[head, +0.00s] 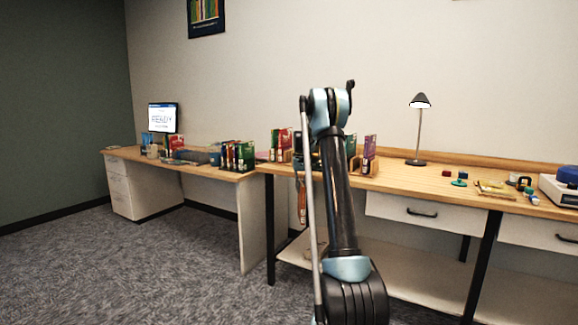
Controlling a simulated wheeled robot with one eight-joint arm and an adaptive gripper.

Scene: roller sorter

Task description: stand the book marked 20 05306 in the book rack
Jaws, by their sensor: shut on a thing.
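My gripper (300,174) is small and partly hidden beside my raised arm. It is shut on a narrow orange-brown thing (302,205), seemingly a book, which hangs upright in front of the table's front edge. No number on it can be read. Red and purple books (369,150) stand on the table just right of my arm, beside a wooden upright, seemingly part of a book rack (355,164). More red and green books (284,143) stand left of my arm. My arm hides the space between these groups.
Dark and red books (238,155) stand at the right end of the left desk (205,171), with a monitor (163,118) behind. A lamp (418,130) and small items stand on the right table (420,180). Carpet is clear at front left.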

